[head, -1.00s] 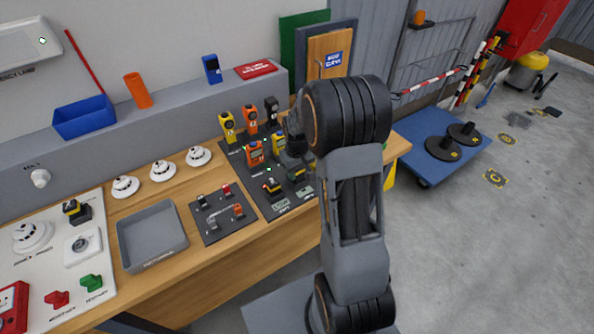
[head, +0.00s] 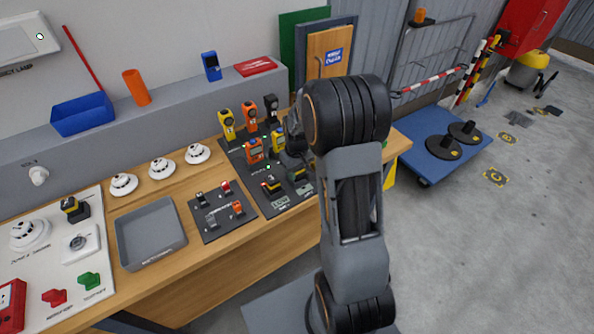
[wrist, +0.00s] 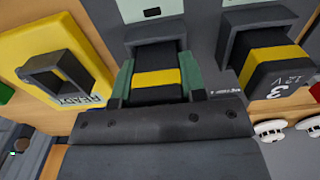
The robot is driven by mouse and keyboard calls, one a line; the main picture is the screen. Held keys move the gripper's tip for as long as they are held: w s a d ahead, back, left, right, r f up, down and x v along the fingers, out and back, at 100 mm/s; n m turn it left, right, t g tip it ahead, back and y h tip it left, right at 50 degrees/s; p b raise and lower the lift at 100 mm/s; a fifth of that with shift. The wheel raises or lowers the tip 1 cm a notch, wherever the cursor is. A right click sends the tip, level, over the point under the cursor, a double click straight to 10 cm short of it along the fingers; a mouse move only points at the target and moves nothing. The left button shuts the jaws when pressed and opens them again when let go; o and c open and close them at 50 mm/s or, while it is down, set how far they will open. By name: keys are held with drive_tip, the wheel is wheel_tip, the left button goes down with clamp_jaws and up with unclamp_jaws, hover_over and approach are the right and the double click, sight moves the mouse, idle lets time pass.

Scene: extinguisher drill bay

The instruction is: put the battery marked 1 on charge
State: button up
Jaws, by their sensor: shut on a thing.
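My gripper (wrist: 158,88) is shut on a black battery (wrist: 156,80) with a yellow band, green fingertips on both sides of it. The battery's far end meets a dark grey socket (wrist: 152,37); I cannot tell how deep it sits. Its number is hidden. Right of it in the wrist view, a battery marked 3, 12 V (wrist: 275,75) sits in a similar socket. In the head view, a yellow-banded battery (head: 272,185) stands at the front of the dark charging board (head: 268,208). My arm hides most of the gripper there.
A grey tray (head: 150,235) and another yellow-banded battery (head: 75,208) are farther left.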

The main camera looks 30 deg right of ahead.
drive_tip(key=shift+r+p, duration=1.75)
drive_tip(key=shift+r, duration=0.7)
